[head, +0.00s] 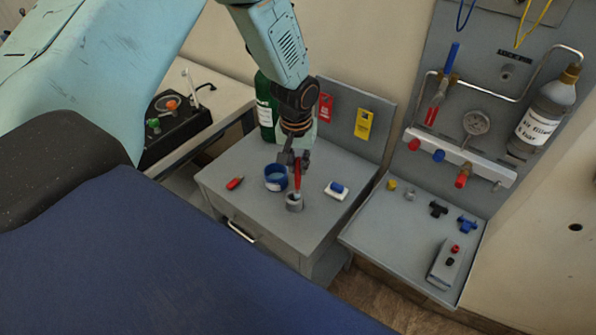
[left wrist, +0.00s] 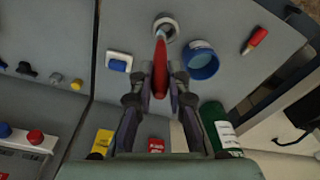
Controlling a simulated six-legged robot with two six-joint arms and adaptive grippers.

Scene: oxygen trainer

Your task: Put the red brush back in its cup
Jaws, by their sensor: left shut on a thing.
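My left gripper (head: 295,162) is shut on the red brush (head: 297,177), which hangs nearly upright below the fingers. In the left wrist view the brush (left wrist: 160,66) stands between the two fingertips (left wrist: 160,80). A small grey cup (head: 294,205) stands on the grey cabinet top, directly under the brush. It also shows in the left wrist view (left wrist: 173,31). The brush's lower end overlaps the cup's mouth in both views; I cannot tell how far inside it is. My right gripper is not in view.
A blue jar (head: 276,184) stands close beside the cup. A red marker (head: 235,183) lies to the left, and a white block with a blue top (head: 337,190) to the right. A green bottle (head: 266,112) stands behind. The cabinet's front (head: 248,210) is clear.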

